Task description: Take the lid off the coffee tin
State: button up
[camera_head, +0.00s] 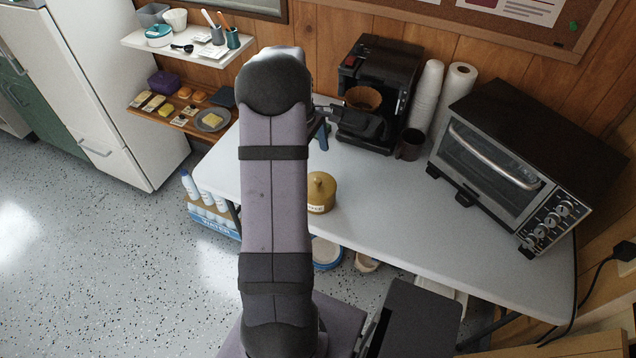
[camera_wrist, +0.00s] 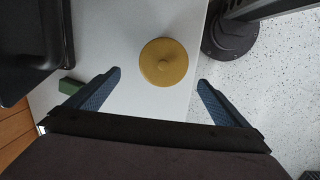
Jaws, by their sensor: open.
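The coffee tin (camera_head: 318,203) is a short mustard-yellow tin with a pale label, standing upright on the white table. Its lid (camera_head: 320,180) is on it and has a small knob on top. In the head view one blue fingertip shows beside my arm, back from the tin; the rest of the gripper is hidden.
A black coffee maker (camera_head: 376,85) with a brown filter stands at the table's back. A dark mug (camera_head: 410,144), stacked cups (camera_head: 428,95) and a toaster oven (camera_head: 510,160) are to its right. The white table (camera_head: 390,210) is clear right of the tin.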

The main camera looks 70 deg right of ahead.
aim_at(317, 180)
jog(key=shift+s+a+n, duration=0.1)
jog(key=shift+s+n, duration=0.15)
jog(key=shift+n, duration=0.75)
jog(key=n, duration=0.3)
jog(key=shift+a, duration=0.15)
jog(key=shift+f, duration=0.1)
jog(key=shift+s+d+f+p, duration=0.15)
jog(key=shift+f+p, duration=0.35)
jog(key=shift+f, duration=0.7)
jog(key=shift+s+d+f+p, duration=0.15)
jog(key=shift+f+p, duration=0.3)
jog(key=shift+f, duration=0.7)
jog(key=shift+s+f+p, duration=0.2)
jog(key=shift+f+p, duration=0.3)
jog(key=shift+f, duration=0.7)
jog(key=c, duration=1)
